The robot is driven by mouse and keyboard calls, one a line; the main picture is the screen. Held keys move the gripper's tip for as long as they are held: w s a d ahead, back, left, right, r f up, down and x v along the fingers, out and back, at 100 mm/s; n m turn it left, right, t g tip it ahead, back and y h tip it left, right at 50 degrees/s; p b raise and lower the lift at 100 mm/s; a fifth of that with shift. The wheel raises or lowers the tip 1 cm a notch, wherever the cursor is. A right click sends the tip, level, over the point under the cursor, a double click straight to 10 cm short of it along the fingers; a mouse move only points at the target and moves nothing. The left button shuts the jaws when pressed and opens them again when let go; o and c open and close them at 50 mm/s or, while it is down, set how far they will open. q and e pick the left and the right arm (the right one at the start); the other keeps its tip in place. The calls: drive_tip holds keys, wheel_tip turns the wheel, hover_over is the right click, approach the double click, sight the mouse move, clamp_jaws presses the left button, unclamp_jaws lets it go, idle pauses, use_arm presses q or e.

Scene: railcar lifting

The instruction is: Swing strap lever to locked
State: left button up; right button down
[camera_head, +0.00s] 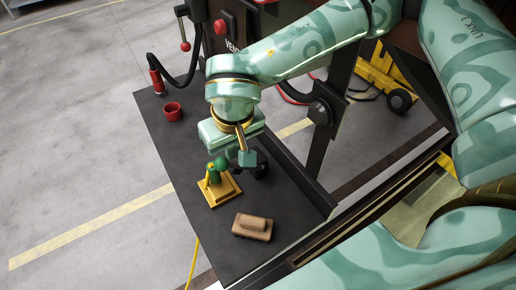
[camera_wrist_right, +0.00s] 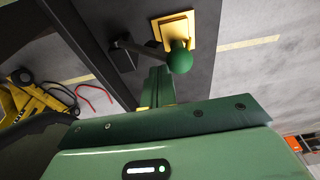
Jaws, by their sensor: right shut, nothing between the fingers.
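The strap lever assembly has a yellow square base (camera_head: 228,194) on the dark bench top, with a green ball knob (camera_head: 221,163) above it. In the right wrist view the green knob (camera_wrist_right: 180,61) sits in front of the yellow base (camera_wrist_right: 176,25). A dark arm (camera_wrist_right: 137,46) runs from there to a black block (camera_wrist_right: 122,59). My left gripper is out of view.
The dark bench (camera_head: 190,140) also carries a brown block (camera_head: 252,227) at the front and a red cup (camera_head: 173,112) at the back left. A dark post (camera_head: 330,120) stands behind the bench. A yellow wheeled jack (camera_head: 385,80) is on the floor beyond.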

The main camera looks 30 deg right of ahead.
sight(216, 166)
drive_tip(key=shift+a+f+b, duration=0.45)
drive_tip(key=shift+a, duration=0.2)
drive_tip(key=shift+f, duration=0.1)
drive_tip(key=shift+s+a+f+b, duration=0.1)
drive_tip(key=shift+a+f+b, duration=0.4)
drive_tip(key=shift+a+b, duration=0.2)
drive_tip(key=shift+f, duration=0.1)
drive_tip(key=shift+a+f+b, duration=0.6)
drive_tip(key=shift+a+b, duration=0.05)
drive_tip(key=shift+b, duration=0.1)
